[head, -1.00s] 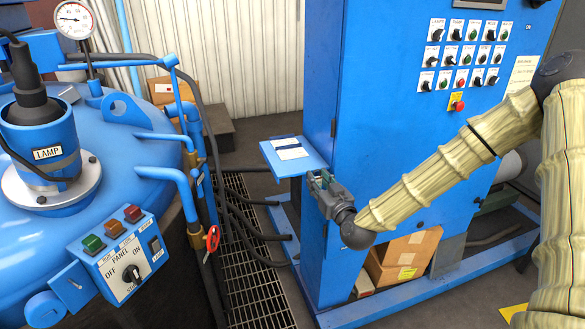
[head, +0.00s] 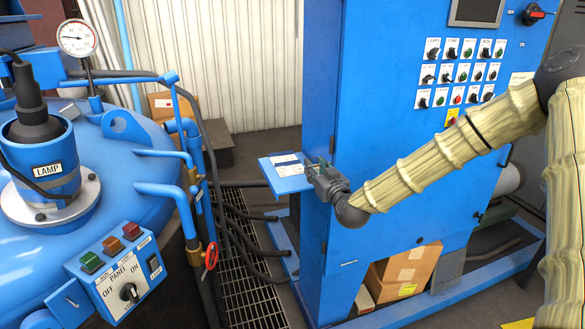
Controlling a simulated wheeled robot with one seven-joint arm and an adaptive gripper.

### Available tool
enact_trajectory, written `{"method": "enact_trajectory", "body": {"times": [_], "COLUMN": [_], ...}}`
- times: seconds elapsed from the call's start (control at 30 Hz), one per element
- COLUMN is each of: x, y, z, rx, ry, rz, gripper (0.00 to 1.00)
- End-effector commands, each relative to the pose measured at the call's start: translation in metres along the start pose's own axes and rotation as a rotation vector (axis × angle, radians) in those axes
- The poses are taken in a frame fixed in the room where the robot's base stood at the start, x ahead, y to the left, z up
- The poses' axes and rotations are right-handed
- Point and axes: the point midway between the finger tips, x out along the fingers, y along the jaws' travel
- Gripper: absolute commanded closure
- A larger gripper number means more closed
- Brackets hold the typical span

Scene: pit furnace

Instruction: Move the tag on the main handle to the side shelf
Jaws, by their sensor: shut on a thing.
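The side shelf (head: 288,186) is a small blue plate on the left side of the blue cabinet, with a white sheet with a dark stripe (head: 284,160) on it. My gripper (head: 311,167) is at the shelf's right part, by the cabinet's edge, pointing left. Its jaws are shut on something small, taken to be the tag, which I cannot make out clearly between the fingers. Whether it touches the shelf I cannot tell. The main handle (head: 536,14), a black and red rotary switch, is at the cabinet's top right; no tag shows on it.
The cabinet (head: 385,190) stands close beside my gripper, with rows of knobs above. The blue furnace (head: 105,215) with a lamp and control panel fills the left. Hoses and a floor grating (head: 245,285) lie between them. Cardboard boxes (head: 405,268) sit in the cabinet's base.

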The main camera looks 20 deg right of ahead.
Motion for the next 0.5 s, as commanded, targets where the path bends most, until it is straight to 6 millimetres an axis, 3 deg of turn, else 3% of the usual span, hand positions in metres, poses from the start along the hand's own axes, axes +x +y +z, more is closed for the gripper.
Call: {"method": "enact_trajectory", "body": {"times": [0.5], "x": [0.074], "y": [-0.032], "z": [0.007], "rx": [-0.001], "ry": [-0.002], "rz": [-0.001], "gripper": [0.92]}}
